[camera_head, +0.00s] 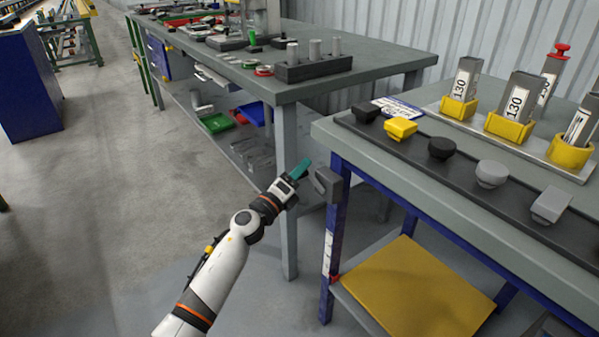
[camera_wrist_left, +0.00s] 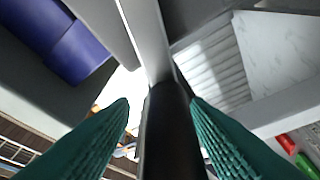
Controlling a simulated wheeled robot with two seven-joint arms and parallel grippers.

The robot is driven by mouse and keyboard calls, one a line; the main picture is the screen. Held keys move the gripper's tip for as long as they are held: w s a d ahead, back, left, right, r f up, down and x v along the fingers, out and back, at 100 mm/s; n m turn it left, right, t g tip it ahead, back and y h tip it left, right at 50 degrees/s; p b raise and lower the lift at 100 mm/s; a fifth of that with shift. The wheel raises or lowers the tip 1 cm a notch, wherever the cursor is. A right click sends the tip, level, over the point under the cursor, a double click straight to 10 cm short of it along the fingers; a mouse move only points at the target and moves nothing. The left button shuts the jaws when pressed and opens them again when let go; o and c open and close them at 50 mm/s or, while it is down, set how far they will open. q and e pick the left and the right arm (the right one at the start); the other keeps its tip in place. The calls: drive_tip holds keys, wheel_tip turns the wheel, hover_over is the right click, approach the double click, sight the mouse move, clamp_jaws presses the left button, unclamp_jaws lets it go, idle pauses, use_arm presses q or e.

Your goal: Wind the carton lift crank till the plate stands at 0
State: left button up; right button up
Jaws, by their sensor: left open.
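The yellow carton lift plate (camera_head: 415,285) lies low under the right-hand table. A white scale strip (camera_head: 328,255) runs down the blue table leg, with a red pointer (camera_head: 335,279) near its lower end; the figures are too small to read. A grey crank housing (camera_head: 328,184) sits at the top of that leg. My left gripper (camera_head: 300,169) is just left of the housing. In the left wrist view its teal fingers are open, with the black crank grip (camera_wrist_left: 171,135) between them and the metal crank arm (camera_wrist_left: 147,40) beyond. Gaps show on both sides of the grip.
The right-hand table (camera_head: 375,160) carries a row of knobs and several yellow holders with upright grey pieces. A long workbench (camera_head: 380,62) with tools and bins stands behind. Open floor (camera_head: 150,200) lies left of my arm.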

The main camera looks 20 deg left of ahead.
use_arm(q)
drive_tip(key=shift+w+d, duration=0.1)
drive_tip(key=shift+w, duration=0.1)
clamp_jaws()
idle(0.3)
